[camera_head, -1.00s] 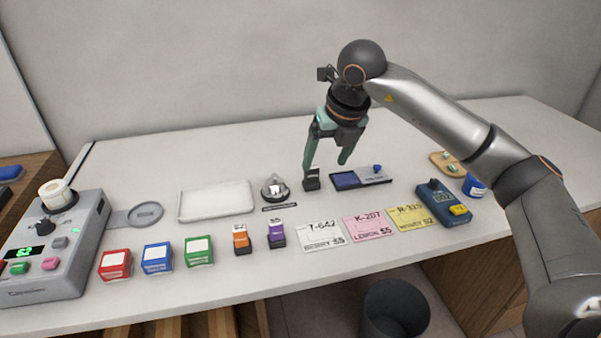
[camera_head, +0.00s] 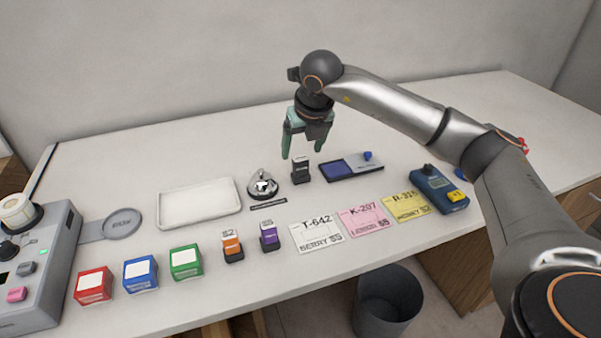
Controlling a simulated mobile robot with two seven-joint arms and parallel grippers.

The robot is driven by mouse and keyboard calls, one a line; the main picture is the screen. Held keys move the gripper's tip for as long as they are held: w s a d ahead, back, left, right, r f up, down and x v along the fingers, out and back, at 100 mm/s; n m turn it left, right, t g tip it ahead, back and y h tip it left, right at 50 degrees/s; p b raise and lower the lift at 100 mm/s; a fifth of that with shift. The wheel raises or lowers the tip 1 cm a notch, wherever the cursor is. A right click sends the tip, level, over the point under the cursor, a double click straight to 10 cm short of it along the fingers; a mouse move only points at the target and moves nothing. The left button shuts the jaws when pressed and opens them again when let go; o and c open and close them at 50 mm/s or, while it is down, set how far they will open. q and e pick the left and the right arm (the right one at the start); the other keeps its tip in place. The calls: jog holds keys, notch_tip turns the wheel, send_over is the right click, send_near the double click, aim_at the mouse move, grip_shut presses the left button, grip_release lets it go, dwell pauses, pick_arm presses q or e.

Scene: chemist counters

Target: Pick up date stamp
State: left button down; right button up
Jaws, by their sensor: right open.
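A small black block-shaped stamp (camera_head: 300,171), which looks like the date stamp, stands upright on the white counter, left of the ink pad. My right gripper (camera_head: 302,153) hangs over it, pointing down, with its two green fingers open and spread. In the picture the fingertips lie just above the stamp's top, one to either side. The gripper holds nothing, and I cannot tell its exact height or depth relative to the stamp. My left gripper is not in view.
A blue ink pad tray (camera_head: 352,167) lies close right of the stamp. A silver bell (camera_head: 262,185) stands close left, beside a white tray (camera_head: 199,204). Orange (camera_head: 232,246) and purple (camera_head: 269,236) stamps, price cards (camera_head: 317,235) and a blue device (camera_head: 438,190) stand nearer the front.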

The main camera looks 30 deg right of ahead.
aim_at(301, 157)
jog(key=x, duration=0.4)
jog(key=shift+f, duration=0.3)
jog(key=shift+c, duration=0.2)
grip_shut()
jog(key=shift+r, duration=0.1)
